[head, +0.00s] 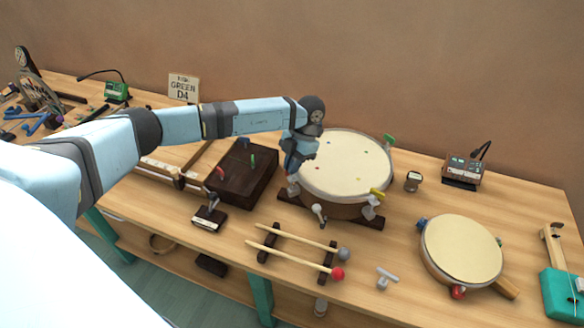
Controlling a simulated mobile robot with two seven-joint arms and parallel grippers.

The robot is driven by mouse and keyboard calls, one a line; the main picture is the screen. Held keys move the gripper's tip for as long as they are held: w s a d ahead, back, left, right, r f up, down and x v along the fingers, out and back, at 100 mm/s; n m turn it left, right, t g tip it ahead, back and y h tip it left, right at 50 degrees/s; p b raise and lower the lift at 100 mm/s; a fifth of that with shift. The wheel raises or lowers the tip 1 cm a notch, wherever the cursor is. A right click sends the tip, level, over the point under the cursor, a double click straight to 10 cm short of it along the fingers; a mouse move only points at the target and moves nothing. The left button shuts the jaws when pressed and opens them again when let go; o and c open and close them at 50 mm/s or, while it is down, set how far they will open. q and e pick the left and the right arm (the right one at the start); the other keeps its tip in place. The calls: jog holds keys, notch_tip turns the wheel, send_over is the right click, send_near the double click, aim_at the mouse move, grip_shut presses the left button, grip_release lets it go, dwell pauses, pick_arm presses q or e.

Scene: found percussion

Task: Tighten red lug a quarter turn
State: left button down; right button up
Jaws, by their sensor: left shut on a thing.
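A large round drum (345,170) with a cream head and wooden shell stands on a dark base in the middle of the bench. A green lug (389,141) shows at its far right and a yellow lug (377,193) at its near right. A red dot marks the head near its left rim. My left gripper (292,172) points down at the left rim, shut on a lug there. The fingers hide that lug, so its colour cannot be seen. My right gripper is out of view.
A smaller drum (460,248) with a red lug (458,292) and a blue lug stands at right. Two mallets (297,237) lie on a rack in front. A dark block (243,178) with coloured pegs is left of the large drum. A grey T-key (386,279) lies near the front.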

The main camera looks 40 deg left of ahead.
pick_arm(q)
jog(key=shift+m, duration=0.5)
jog(key=c, duration=1.3)
grip_release()
jog(key=shift+o, duration=0.2)
jog(key=shift+r, duration=0.15)
jog(key=b+v, duration=0.1)
jog(key=v, duration=1.2)
jog(key=shift+d+r+b, duration=0.25)
jog(key=shift+r+b, duration=0.05)
jog(key=shift+b, duration=0.1)
